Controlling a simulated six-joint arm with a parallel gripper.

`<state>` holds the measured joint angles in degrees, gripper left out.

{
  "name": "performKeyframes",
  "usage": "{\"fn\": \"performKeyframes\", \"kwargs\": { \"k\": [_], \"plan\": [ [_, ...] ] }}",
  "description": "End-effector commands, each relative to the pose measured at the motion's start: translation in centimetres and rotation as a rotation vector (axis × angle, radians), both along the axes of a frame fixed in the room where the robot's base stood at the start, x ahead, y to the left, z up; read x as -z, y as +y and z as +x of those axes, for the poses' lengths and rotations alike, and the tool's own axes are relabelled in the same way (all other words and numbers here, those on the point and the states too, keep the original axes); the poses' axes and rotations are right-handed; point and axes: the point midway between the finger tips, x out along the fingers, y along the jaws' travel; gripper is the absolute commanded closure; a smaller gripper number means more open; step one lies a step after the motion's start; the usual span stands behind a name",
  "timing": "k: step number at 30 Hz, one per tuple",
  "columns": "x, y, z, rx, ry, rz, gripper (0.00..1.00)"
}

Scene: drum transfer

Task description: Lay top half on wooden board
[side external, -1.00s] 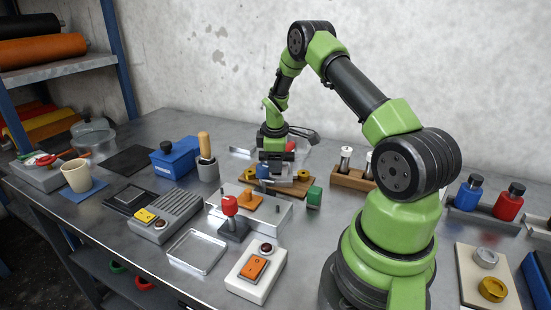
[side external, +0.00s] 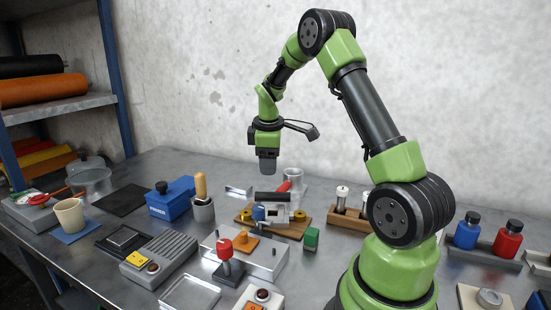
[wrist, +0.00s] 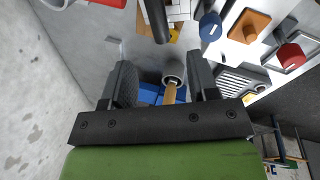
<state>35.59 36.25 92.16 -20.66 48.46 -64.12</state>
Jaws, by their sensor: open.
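The wooden board (side external: 292,231) lies on the metal bench behind the grey fixture block. I cannot tell which piece is the top half. In the wrist view the cylinder (wrist: 157,20) and part of the assembly (wrist: 176,10) show at the top edge. My gripper (side external: 267,171) is raised clear above the board. In the wrist view its jaws (wrist: 163,82) are apart, with nothing held between them.
A grey cup with a wooden-handled tool (side external: 201,187) and a blue box (side external: 170,200) stand left of the board. A red-tipped item (side external: 285,186) and a clear jar (side external: 294,178) are behind it. A green block (side external: 311,238) and a wooden vial rack (side external: 347,219) stand to the right.

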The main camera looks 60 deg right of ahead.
Motion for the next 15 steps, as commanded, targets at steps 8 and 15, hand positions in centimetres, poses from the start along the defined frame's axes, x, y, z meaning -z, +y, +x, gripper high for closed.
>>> {"fn": "performKeyframes", "kwargs": {
  "k": [8, 15],
  "plan": [
    [-9.0, 10.2, -1.2, 0.202, -0.232, 0.076, 0.46],
    [-13.8, 19.7, -7.3, 0.416, -0.43, 0.285, 0.46]
  ]
}}
